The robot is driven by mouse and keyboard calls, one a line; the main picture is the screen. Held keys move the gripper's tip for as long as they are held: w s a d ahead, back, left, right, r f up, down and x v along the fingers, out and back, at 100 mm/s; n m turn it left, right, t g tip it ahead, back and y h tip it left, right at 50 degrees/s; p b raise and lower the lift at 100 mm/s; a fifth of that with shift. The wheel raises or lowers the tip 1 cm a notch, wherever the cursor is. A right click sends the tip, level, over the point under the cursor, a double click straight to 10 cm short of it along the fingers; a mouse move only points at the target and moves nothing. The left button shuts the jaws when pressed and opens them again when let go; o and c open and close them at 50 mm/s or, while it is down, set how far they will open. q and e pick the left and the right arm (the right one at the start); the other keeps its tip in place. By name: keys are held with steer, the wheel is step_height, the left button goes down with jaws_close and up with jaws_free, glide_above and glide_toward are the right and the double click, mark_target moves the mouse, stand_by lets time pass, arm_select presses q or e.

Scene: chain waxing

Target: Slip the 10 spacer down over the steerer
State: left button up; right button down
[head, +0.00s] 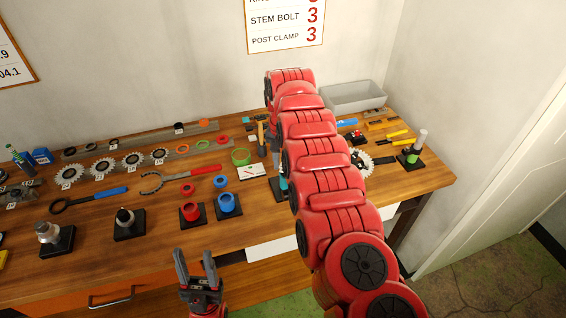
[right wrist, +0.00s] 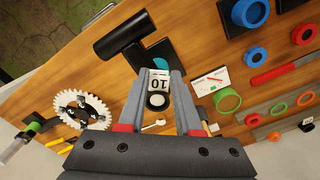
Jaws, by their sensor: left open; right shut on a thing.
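The 10 spacer (right wrist: 157,86), a dark ring with a white tag marked 10, sits between the fingers of my right gripper (right wrist: 160,76) in the right wrist view. The gripper is shut on it, above the bench. A black tube (right wrist: 122,37), apparently the steerer, stands beyond the fingertips to the upper left, with teal at its foot. The spacer is apart from it in the picture. In the head view my right arm hides the right gripper, the spacer and most of this stand. My left gripper (head: 196,265) is open and empty at the bench's front edge.
Red (head: 191,211) and blue (head: 228,202) cups on black bases stand left of my right arm. A green ring (head: 241,156) and a white card (head: 251,171) lie close by. A toothed chainring (right wrist: 82,110) lies near the tube. A grey tray (head: 352,97) stands at the back right.

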steer(key=c, duration=0.5)
jaws_free()
steer(key=shift+r, duration=0.15)
step_height(320, 180, up, 5)
steer(key=shift+w+d+r+b, duration=0.1)
steer(key=shift+w+b, duration=0.05)
steer(key=shift+b, duration=0.55)
step_height(320, 180, up, 12)
steer(key=p, duration=1.1)
steer(key=shift+p, duration=0.4)
